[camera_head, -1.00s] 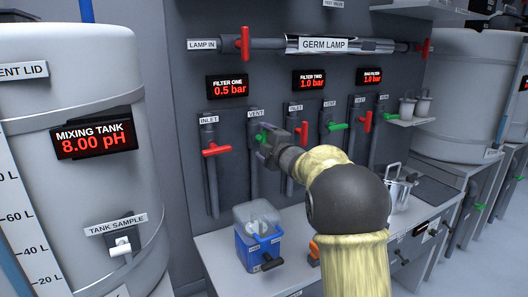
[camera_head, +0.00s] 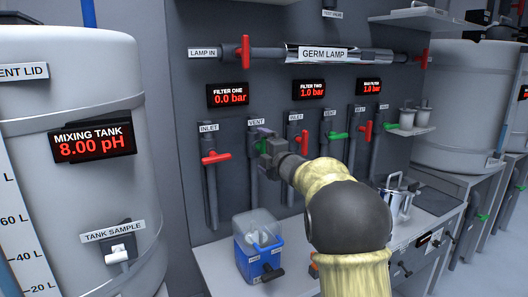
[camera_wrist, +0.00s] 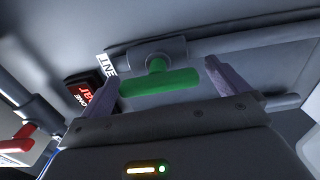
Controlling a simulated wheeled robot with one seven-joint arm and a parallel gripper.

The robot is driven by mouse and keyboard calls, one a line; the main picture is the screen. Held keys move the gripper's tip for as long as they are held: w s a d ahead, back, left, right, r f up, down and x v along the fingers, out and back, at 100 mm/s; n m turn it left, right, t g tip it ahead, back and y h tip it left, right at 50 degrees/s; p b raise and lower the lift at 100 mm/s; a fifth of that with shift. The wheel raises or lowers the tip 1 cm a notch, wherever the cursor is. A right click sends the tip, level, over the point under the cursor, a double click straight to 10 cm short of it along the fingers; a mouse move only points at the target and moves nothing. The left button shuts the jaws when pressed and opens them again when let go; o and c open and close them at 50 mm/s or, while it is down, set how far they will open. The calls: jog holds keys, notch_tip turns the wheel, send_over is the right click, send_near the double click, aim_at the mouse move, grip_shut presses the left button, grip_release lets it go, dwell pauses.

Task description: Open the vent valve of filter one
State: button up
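The green vent handle (camera_wrist: 160,82) of filter one shows in the wrist view, lying along its grey pipe (camera_wrist: 260,39). My gripper (camera_wrist: 165,78) is open, with one finger near each end of the handle; I cannot tell whether either finger touches it. In the head view my gripper (camera_head: 266,138) is at the vent pipe (camera_head: 253,185) below the VENT label (camera_head: 256,122) and hides most of the handle. The filter one display (camera_head: 229,95) reads 0.0 bar.
The red inlet handle (camera_head: 215,157) is just left of my gripper. Filter two's red inlet handle (camera_head: 304,142) and green vent handle (camera_head: 337,135) are to the right. A blue container (camera_head: 258,262) stands on the counter below. The germ lamp (camera_head: 325,54) runs above.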

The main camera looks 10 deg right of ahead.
jog(key=shift+s+d+r, duration=0.1)
jog(key=shift+s, duration=0.05)
jog(key=v, duration=1.7)
